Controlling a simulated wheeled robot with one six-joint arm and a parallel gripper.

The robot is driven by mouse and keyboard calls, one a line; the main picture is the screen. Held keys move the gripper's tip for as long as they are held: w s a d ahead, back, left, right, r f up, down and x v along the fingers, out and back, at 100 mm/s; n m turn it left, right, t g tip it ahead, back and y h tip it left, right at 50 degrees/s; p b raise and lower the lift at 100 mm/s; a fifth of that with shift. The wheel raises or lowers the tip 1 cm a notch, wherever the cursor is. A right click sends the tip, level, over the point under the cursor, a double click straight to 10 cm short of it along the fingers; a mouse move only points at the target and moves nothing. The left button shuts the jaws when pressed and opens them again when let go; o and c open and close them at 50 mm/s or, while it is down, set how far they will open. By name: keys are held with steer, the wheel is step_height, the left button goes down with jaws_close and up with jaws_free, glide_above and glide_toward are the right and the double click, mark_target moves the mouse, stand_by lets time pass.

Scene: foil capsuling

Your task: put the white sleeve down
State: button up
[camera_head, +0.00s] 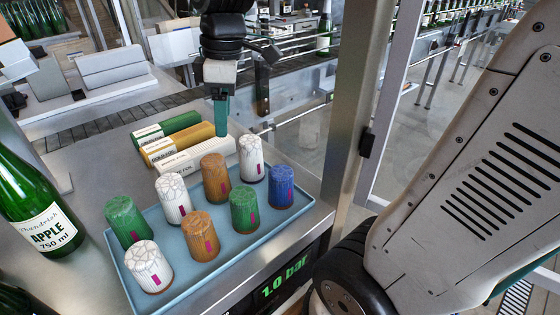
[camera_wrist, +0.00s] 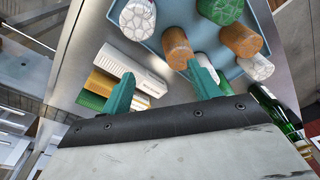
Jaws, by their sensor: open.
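Three white crackle-patterned sleeves stand upright on the blue tray (camera_head: 228,253): a back one (camera_head: 250,158), a middle-left one (camera_head: 172,198) and a front one (camera_head: 148,265). My gripper (camera_head: 220,130) hangs behind the tray, near the right end of the foil boxes, apart from the sleeves. In the wrist view its teal fingers (camera_wrist: 162,82) are spread with nothing held between them. A white sleeve (camera_wrist: 138,18) shows there beyond the fingers, and another white one (camera_wrist: 256,68) at the right. The right finger partly hides sleeves behind it.
Two brown sleeves (camera_head: 215,178) (camera_head: 200,235), two green ones (camera_head: 127,222) (camera_head: 243,210) and a blue one (camera_head: 281,187) share the tray. White (camera_head: 195,156), gold (camera_head: 175,142) and green (camera_head: 166,128) boxes lie behind it. A green bottle (camera_head: 35,205) stands left. A post (camera_head: 352,110) rises right.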

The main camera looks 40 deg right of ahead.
steer(key=s+f+m, duration=0.2)
steer(key=s+m, duration=0.3)
steer(key=s, duration=0.3)
steer(key=s+d+f+m+h, duration=0.1)
steer(key=s+m, duration=0.5)
steer(key=s, duration=0.2)
steer(key=shift+f+t, duration=0.4)
steer(key=shift+c, duration=0.2)
